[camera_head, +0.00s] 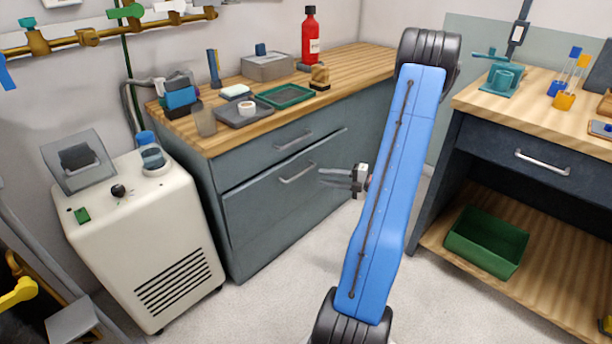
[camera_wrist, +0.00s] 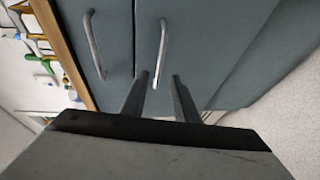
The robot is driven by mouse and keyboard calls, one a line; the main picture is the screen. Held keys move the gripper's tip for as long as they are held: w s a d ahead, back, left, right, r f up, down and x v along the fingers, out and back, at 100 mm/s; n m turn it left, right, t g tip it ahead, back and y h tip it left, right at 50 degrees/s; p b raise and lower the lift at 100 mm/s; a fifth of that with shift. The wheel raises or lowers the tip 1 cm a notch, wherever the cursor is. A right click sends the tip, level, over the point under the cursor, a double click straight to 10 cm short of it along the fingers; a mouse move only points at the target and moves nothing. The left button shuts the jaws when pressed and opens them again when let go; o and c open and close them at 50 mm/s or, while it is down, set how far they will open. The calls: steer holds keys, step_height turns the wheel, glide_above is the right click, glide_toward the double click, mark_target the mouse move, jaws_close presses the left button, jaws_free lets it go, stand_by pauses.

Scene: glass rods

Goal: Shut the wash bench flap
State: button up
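The wash bench (camera_head: 225,163) is a grey cabinet with a wooden top at the back left. Its flap (camera_head: 260,205) is the lower front panel, with a bar handle (camera_head: 298,173). The flap's top edge shows a dark line and seems to stand slightly out from the front; the exact gap is hard to tell. My gripper (camera_head: 322,178) is in front of the flap, right of the handle, pointing left. In the wrist view my gripper (camera_wrist: 160,80) has two fingers apart with nothing between them. The flap handle (camera_wrist: 162,50) lies just beyond the fingertips; contact is not visible.
A drawer with its own handle (camera_head: 294,140) sits above the flap. A white machine (camera_head: 150,235) stands left of the bench. A second bench (camera_head: 560,95) with a green bin (camera_head: 487,243) on its shelf stands right. Open floor lies between the benches.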

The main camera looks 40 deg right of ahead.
steer(key=x, duration=0.8)
steer(key=shift+w, duration=0.35)
steer(key=shift+a, duration=0.2)
jaws_close()
